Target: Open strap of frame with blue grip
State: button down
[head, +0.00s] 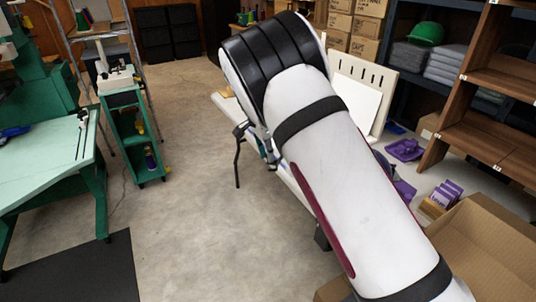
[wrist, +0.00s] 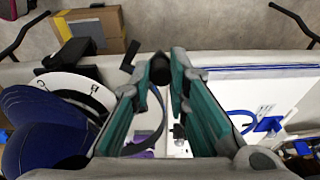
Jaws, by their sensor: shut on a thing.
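In the wrist view my gripper (wrist: 161,82) has its teal fingers closed in at the tips on a small dark rounded piece (wrist: 159,66). A dark curved band (wrist: 152,142), perhaps the strap, shows between the fingers below it. I cannot tell whether the two are joined. A blue cap-like form (wrist: 38,128) lies at the left beside a white rounded part (wrist: 85,88). At the right are a blue curved piece (wrist: 243,118) and a blue clip-like piece (wrist: 268,124) on a white surface. I cannot tell which is the blue grip. In the head view my arm hides the gripper.
In the head view, a white table (head: 229,108) stands partly behind my arm. An open cardboard box (head: 490,250) is at lower right, with purple items (head: 404,150) near it. Wooden shelves (head: 488,135) stand at the right. A green cart (head: 128,135) is at left; the floor between is clear.

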jog(key=shift+d, duration=0.1)
jog(key=c, duration=1.5)
grip_release()
jog(key=r, duration=0.4)
jog(key=s+a+r, duration=0.1)
jog(key=r, duration=0.3)
jog(key=a+r, duration=0.1)
jog(key=r, duration=0.2)
jog(key=shift+s+r, duration=0.25)
jog(key=shift+r, duration=0.15)
jog(key=shift+d+r, duration=0.1)
jog(key=s+d+r+n+y+p, duration=0.1)
jog(key=s+d+r+n+p, duration=0.15)
jog(key=s+d+r, duration=0.65)
jog(key=s+d+r+n+y+p, duration=0.25)
jog(key=s+d+r, duration=0.25)
jog(key=s+r, duration=0.45)
jog(key=s+d+n+t+p, duration=0.1)
jog(key=s+n, duration=0.1)
jog(key=s, duration=0.7)
jog(key=s+d+f+n+t+h+p, duration=0.1)
jog(key=s+n, duration=0.2)
jog(key=s, duration=0.6)
jog(key=s+d+f+n+p, duration=0.1)
jog(key=s+d+n, duration=0.1)
jog(key=s, duration=0.8)
jog(key=shift+s+d+n+t+h, duration=0.1)
jog(key=shift+n+t+h, duration=0.3)
jog(key=shift+n, duration=0.1)
